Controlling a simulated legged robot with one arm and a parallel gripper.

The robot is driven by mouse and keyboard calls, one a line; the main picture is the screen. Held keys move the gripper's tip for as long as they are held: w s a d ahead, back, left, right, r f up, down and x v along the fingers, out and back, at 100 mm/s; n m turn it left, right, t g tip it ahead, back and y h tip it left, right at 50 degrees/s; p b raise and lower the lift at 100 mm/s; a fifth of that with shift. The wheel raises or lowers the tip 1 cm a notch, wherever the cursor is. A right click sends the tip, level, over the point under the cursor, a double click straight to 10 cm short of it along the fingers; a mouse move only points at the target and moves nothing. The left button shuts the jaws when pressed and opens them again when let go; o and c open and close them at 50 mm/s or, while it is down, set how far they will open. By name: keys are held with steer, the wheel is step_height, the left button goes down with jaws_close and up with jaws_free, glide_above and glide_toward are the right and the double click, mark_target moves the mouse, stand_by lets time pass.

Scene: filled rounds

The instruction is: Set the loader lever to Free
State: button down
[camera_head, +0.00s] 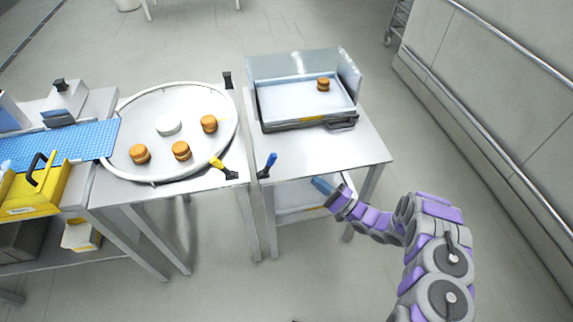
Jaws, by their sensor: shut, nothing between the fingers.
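Two levers stand near the front edges of the tables. One lever has a yellow handle (217,163) tilted up and left from a black base, beside the round turntable. The other has a blue handle (271,160) tilted up and slightly right, on the right table's front left corner. I cannot tell which one is the loader lever, and no Free marking is readable. My gripper (320,185) is shut and empty, in front of the right table's front edge, right of the blue lever and apart from it.
The round turntable (150,105) carries several brown filled rounds and a white disc. A blue belt (75,143) and yellow box (35,192) are at left. Floor is clear toward the railed right wall.

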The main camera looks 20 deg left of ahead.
mark_target(269, 165)
steer(key=b+x, duration=0.1)
steer(key=x, duration=0.9)
steer(key=shift+a+f+b, duration=0.15)
steer(key=shift+a+b, duration=0.05)
steer(key=shift+b, duration=0.15)
steer(key=shift+s+a+r+b, duration=0.2)
steer(key=shift+s+a+r, duration=0.15)
steer(key=shift+a, duration=0.15)
steer(key=shift+s+a+r+b, duration=0.15)
steer(key=shift+s+a+r, duration=0.2)
steer(key=shift+a, duration=0.2)
steer(key=shift+s+a+r, duration=0.2)
steer(key=shift+s+a, duration=0.05)
steer(key=shift+a, duration=0.15)
steer(key=shift+a+r, duration=0.1)
steer(key=shift+r, duration=0.05)
